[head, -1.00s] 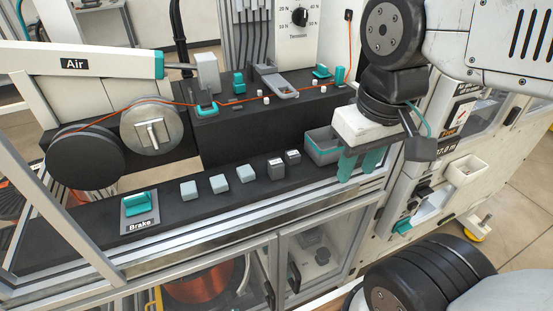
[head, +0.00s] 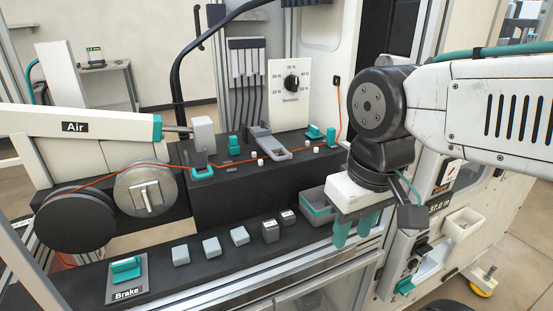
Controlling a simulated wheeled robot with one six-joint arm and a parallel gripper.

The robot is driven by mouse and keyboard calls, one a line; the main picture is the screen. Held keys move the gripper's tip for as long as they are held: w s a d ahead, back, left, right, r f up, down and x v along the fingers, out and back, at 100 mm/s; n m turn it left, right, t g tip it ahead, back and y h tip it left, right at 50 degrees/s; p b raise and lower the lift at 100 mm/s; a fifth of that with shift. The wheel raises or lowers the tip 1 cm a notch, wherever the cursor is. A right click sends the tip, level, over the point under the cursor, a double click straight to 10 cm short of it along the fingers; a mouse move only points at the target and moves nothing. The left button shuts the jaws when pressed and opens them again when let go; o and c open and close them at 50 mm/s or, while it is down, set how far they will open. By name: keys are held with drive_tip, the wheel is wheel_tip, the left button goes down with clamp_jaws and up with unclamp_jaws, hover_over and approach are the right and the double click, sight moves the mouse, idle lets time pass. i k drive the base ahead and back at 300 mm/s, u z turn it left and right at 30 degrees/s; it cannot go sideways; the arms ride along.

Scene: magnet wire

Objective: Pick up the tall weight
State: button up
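Two upright grey blocks with pale tops stand near the right end of the black ledge: a larger one (head: 270,231) and a smaller one (head: 288,218). They look like weights; I cannot tell for sure which is the tall weight. My gripper (head: 354,238) hangs to their right, just right of the grey bin, with its teal fingers pointing down. The fingers are apart, with nothing visible between them. My gripper touches neither block.
Several low pale blocks (head: 210,247) and the teal brake switch (head: 126,270) sit left along the ledge (head: 85,291). The teal-edged grey bin (head: 318,207) stands between the blocks and my gripper. An orange wire (head: 100,178) runs over the black housing (head: 240,185) behind.

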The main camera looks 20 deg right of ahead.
sight(271, 228)
drive_tip(key=z, duration=2.5)
drive_tip(key=k, duration=1.6)
drive_tip(key=u, duration=2.35)
drive_tip(key=i, duration=0.5)
